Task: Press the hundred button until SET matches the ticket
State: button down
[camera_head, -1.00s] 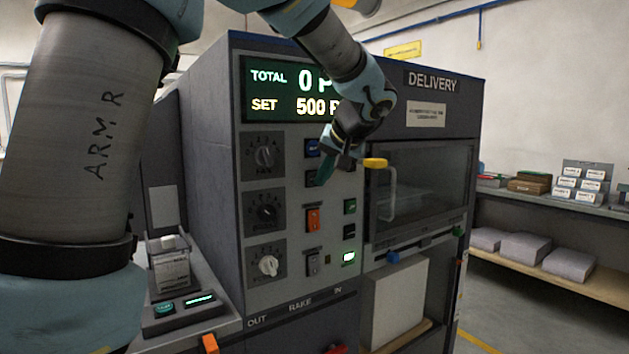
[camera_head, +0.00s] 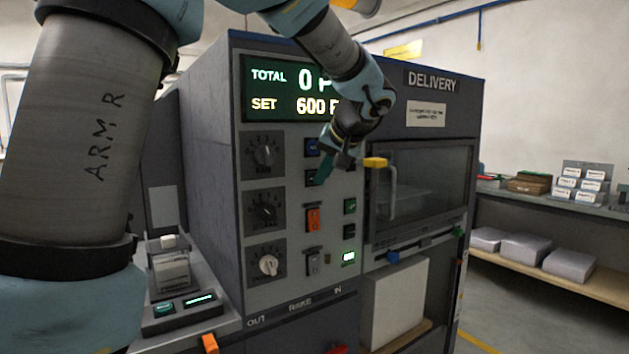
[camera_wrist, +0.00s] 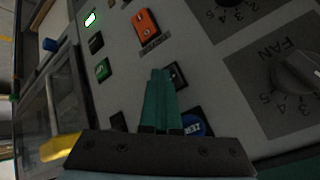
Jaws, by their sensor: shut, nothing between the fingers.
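The display (camera_head: 285,90) on the grey machine reads TOTAL 0 and SET 600, the end of each line hidden by my arm. My gripper (camera_head: 325,172) is shut, its green fingertips at the button column under the display. A blue button (camera_head: 312,147) shows just above the fingers, and a dark button (camera_head: 310,178) is partly behind them. In the wrist view the closed fingers (camera_wrist: 160,75) point at the panel beside a dark button (camera_wrist: 177,75), with the blue button (camera_wrist: 195,125) near their base. Whether the tips touch a button I cannot tell. I see no readable ticket.
An orange switch (camera_head: 313,219) and a lit green button (camera_head: 348,257) are lower on the panel. Knobs (camera_head: 265,155) line its left. The delivery door's handle (camera_head: 390,193) stands out right of my gripper. A small ticket-like unit (camera_head: 172,268) stands at lower left.

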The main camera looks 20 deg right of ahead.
jog(key=shift+s+d+b, duration=0.2)
jog(key=shift+s+b, duration=0.15)
jog(key=shift+s, duration=0.3)
jog(key=shift+s+d+b, duration=0.2)
jog(key=shift+s+b, duration=0.15)
jog(key=shift+s, duration=0.45)
jog(key=shift+s+d+b, duration=0.25)
jog(key=shift+s+b, duration=0.1)
jog(key=shift+s, duration=0.5)
jog(key=shift+s+d+b, duration=0.2)
jog(key=shift+s+b, duration=0.15)
jog(key=shift+s, duration=0.45)
dwell(0.6)
